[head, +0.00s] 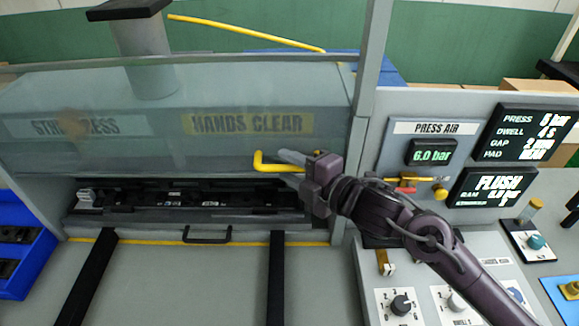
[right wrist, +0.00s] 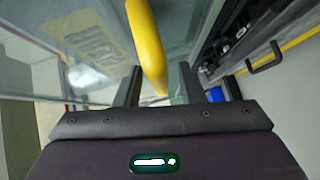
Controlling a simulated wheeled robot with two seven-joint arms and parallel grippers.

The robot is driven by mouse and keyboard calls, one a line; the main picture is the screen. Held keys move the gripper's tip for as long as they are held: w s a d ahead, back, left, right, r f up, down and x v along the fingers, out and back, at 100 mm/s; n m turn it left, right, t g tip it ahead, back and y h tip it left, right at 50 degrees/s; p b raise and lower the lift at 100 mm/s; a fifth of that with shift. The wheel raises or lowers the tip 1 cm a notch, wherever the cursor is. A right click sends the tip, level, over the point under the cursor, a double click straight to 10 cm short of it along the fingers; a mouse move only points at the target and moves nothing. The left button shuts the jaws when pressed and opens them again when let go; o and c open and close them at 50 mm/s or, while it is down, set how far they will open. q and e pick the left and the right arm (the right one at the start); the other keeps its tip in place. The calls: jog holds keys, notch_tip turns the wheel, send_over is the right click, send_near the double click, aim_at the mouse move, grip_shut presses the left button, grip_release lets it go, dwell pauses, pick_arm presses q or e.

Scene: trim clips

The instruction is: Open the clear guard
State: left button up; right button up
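The clear guard (head: 150,150) is a see-through panel across the front of the press, with "HANDS CLEAR" on a yellow label. Its yellow handle (head: 278,167) sticks out near the lower right edge; it also shows in the right wrist view (right wrist: 147,45). Below the panel's lower edge, the black tooling shows in a gap. My right gripper (head: 290,160) is at the handle. In the right wrist view its two fingers (right wrist: 160,88) stand apart, one on either side of the yellow bar, with a visible space on the right side. My left gripper is not in view.
A black drawer-like unit (head: 180,208) with a front pull handle (head: 207,240) sits below the guard. A blue bin (head: 38,240) stands at left. The control panel (head: 450,105) with a 6.0 bar display and knobs is at right, beneath and behind my right arm.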

jog(key=b+v, duration=0.2)
jog(key=v, duration=0.5)
jog(key=shift+s+b, duration=0.2)
jog(key=shift+b, duration=0.15)
jog(key=shift+d, duration=0.1)
